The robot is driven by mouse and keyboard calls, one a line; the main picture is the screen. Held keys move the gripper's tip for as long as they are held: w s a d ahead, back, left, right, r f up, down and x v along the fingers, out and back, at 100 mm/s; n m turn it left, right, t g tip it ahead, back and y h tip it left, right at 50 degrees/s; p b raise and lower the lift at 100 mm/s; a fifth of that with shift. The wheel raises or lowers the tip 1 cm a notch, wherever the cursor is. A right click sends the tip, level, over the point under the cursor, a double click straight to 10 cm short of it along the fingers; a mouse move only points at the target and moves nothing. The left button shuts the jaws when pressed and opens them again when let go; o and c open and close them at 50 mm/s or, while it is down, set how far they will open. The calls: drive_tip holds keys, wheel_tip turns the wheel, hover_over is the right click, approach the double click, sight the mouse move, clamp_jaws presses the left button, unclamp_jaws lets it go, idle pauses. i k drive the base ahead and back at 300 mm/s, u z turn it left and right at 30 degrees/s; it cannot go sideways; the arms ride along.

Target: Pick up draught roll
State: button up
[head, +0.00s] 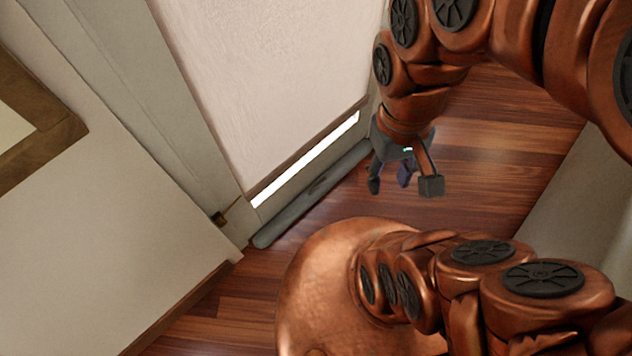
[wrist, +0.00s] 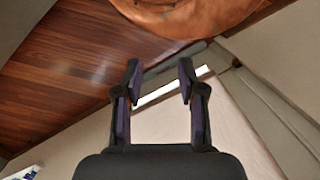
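The draught roll is a long grey cylinder (head: 296,209) lying on the wooden floor along the foot of the door. It runs diagonally in the head view, and its near rounded end is clear. My gripper (head: 403,184) is open and empty, to the right of the roll's far end and apart from it. In the wrist view, the fingers of my gripper (wrist: 159,74) are spread, with nothing held between them. Part of the roll (wrist: 163,66) shows beyond the fingertips there, partly hidden by a finger.
The pale door (head: 270,80) rises directly behind the roll, with a bright strip (head: 305,162) low on it. The door frame (head: 185,120) and a wall (head: 90,250) stand to the left. Open wooden floor (head: 490,150) lies right of my gripper, with another pale surface (head: 590,190) at the far right.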

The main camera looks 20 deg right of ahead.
sight(284, 219)
drive_tip(key=z, duration=1.25)
drive_tip(key=i, duration=0.65)
drive_tip(key=u, duration=5.35)
drive_tip(key=k, duration=2.35)
drive_tip(key=z, duration=0.05)
